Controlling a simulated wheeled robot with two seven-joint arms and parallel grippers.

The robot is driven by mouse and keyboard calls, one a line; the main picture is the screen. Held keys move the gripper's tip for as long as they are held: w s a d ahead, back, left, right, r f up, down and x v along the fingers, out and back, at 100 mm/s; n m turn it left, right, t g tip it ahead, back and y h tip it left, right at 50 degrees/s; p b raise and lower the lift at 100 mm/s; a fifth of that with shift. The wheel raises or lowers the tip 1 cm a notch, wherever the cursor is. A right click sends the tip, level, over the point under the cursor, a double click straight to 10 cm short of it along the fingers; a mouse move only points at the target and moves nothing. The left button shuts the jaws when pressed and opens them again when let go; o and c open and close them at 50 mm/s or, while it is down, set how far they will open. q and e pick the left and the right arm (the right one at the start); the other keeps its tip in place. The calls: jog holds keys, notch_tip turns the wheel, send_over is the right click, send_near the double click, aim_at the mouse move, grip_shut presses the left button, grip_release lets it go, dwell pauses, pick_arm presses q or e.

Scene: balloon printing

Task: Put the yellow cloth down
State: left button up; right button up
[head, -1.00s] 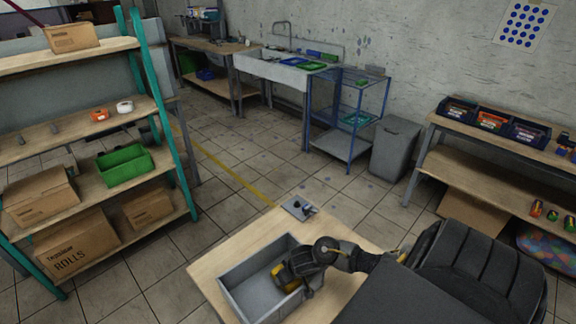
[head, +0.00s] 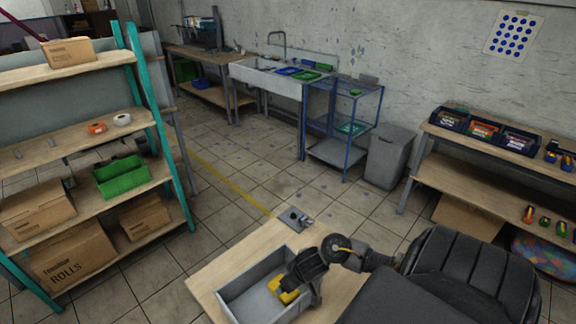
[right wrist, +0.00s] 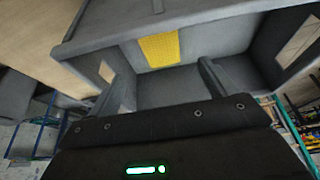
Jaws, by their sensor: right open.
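The yellow cloth (head: 284,290) lies inside a grey open box (head: 237,284) on the wooden table. In the right wrist view the cloth (right wrist: 160,49) shows as a flat yellow patch near the far wall of the box. My right gripper (head: 310,288) is over the right part of the box, just right of the cloth. In the right wrist view its two fingers (right wrist: 168,82) are spread apart with nothing between them, and the cloth lies beyond them. The gripper hides part of the box in the head view. My left gripper is not in view.
The wooden table (head: 215,268) has a bare strip left of the box and a small grey plate device (head: 295,219) at its far corner. A shelf with cartons and a green bin (head: 122,175) stands at the left. A workbench (head: 470,195) with bins is at the right.

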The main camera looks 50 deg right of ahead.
jog(key=v, duration=0.2)
jog(key=shift+s+r+p, duration=0.1)
jog(key=shift+r+p, duration=0.2)
jog(key=shift+p, duration=0.05)
